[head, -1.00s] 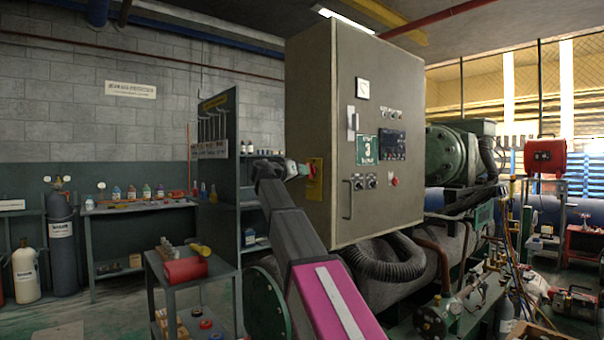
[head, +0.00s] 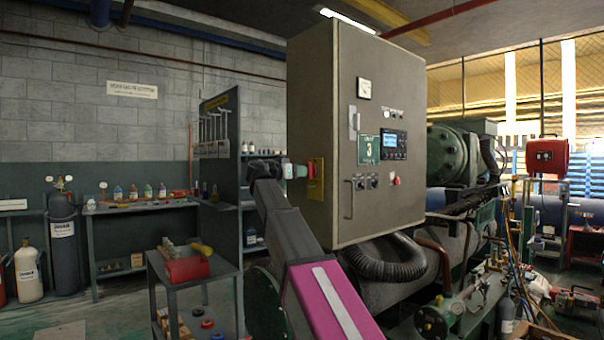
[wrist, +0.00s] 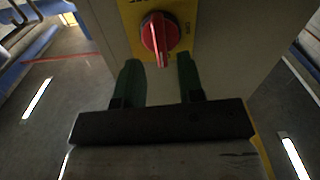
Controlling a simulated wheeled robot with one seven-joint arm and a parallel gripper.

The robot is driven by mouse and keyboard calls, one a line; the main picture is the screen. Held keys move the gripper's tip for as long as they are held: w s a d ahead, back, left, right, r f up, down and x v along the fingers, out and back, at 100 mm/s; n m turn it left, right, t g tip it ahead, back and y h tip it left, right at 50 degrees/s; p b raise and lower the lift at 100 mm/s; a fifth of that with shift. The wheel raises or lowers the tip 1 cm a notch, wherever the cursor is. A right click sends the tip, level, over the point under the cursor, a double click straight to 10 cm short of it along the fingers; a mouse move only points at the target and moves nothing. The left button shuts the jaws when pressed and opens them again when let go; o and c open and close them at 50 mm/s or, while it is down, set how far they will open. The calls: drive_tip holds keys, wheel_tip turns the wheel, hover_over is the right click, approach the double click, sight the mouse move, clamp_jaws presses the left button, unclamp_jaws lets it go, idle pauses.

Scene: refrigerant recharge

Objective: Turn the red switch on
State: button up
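The red switch is a rotary knob (head: 300,171) on a yellow plate (head: 317,187) on the left side of the grey cabinet (head: 312,120). In the wrist view the red knob (wrist: 158,32) shows at the top, its handle pointing down the picture. My gripper (head: 286,169) is just left of the knob in the head view. In the wrist view my gripper (wrist: 158,62) has its two green fingers spread, with nothing held between them. The knob lies just beyond the fingertips and appears clear of them.
The cabinet front carries a lit blue display (head: 394,146), a gauge, small knobs and a red button (head: 396,181). A cart (head: 190,265) with a red box stands at the lower left. A tool board (head: 217,150) is behind my arm. Some floor at left is clear.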

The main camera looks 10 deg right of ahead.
drive_tip(key=v, duration=0.6)
drive_tip(key=shift+a, duration=0.2)
drive_tip(key=shift+s+f, duration=0.1)
idle(0.3)
drive_tip(key=s+d+f+n+g+y, duration=0.1)
drive_tip(key=d+f+n+y, duration=0.15)
drive_tip(key=f, duration=1.15)
drive_tip(key=s+d+f+n+g+y, duration=0.1)
drive_tip(key=s+d+f+n+y, duration=0.15)
drive_tip(key=f, duration=1.05)
drive_tip(key=s+d+f+n+g+y, duration=0.1)
drive_tip(key=d+f+n+g+y, duration=0.15)
drive_tip(key=f, duration=1.15)
drive_tip(key=s+f+n+g+y, duration=0.1)
drive_tip(key=s+f+y, duration=0.3)
drive_tip(key=s+f, duration=0.7)
drive_tip(key=s+d+f+n+g+y, duration=0.1)
drive_tip(key=s+f+n+g+y, duration=0.1)
drive_tip(key=s+f, duration=0.9)
wheel_tip(320, 180, down, 7)
drive_tip(key=shift+d+g+y, duration=0.35)
drive_tip(key=shift+g+y, duration=0.4)
drive_tip(key=shift+y, duration=0.3)
